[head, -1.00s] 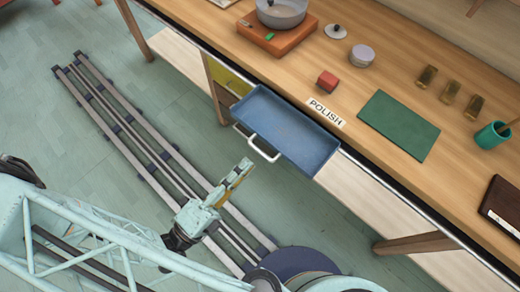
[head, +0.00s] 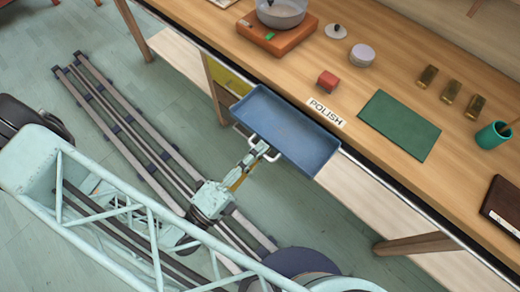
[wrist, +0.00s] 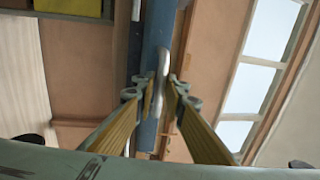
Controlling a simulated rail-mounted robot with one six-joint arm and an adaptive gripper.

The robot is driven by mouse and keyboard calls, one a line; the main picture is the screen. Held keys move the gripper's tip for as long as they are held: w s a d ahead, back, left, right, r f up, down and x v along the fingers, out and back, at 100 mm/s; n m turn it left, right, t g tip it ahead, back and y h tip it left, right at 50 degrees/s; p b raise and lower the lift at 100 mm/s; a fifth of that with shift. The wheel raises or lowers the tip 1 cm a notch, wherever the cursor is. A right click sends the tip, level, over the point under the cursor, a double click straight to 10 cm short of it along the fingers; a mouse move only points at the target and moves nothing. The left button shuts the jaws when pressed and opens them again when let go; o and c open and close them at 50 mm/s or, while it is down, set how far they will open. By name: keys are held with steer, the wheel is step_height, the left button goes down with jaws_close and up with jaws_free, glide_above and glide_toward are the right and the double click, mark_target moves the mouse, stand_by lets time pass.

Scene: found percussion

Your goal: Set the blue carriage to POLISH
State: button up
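The blue carriage (head: 285,130) is an open, shallow blue tray like a pulled-out drawer, jutting from the table's front edge. A light bar handle (head: 272,156) is on its outer side. The white POLISH label (head: 326,113) lies on the tabletop just beyond its right part. My gripper (head: 257,152) is at the handle. In the wrist view, the blue carriage (wrist: 156,40) is seen edge-on, and its handle (wrist: 163,75) stands between the two spread fingers of my gripper (wrist: 158,95). Gaps show beside the handle. The tray looks empty.
Floor rails run below.

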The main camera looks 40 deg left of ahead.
mark_target(285, 158)
steer(key=shift+c, duration=0.7)
jaws_close()
steer(key=shift+d, duration=0.1)
steer(key=d, duration=0.7)
steer(key=shift+s+p, duration=0.1)
steer(key=shift+p, duration=0.25)
steer(key=shift+a, duration=0.1)
steer(key=shift+o, duration=0.7)
jaws_free()
